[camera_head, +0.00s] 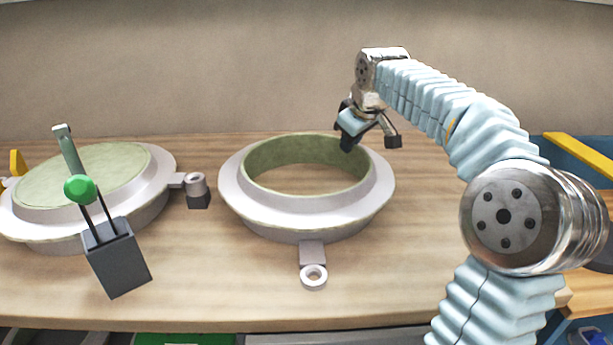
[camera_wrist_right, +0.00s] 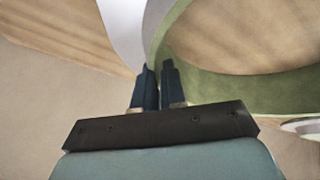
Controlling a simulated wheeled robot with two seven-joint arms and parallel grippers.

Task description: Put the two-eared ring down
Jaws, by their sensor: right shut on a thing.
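The two-eared ring (camera_head: 307,231) is pale grey with a green inner wall, in the middle of the head view. One ear (camera_head: 313,275) with a hole points toward me; the other ear is not visible. The ring looks level over the wooden table; I cannot tell whether it touches it. My right gripper (camera_head: 367,140) is at the ring's far right rim, pointing down. In the right wrist view its fingers (camera_wrist_right: 158,82) are shut on the wall of the ring (camera_wrist_right: 215,90). My left gripper is not in view.
A round mould (camera_head: 95,180) with a green top lies left of the ring, its eared fitting (camera_head: 196,187) close to the ring. A dark block (camera_head: 117,262) with rods and a green ball stands before it. The table (camera_head: 400,290) is bare at front right. A blue bin (camera_head: 585,160) is at right.

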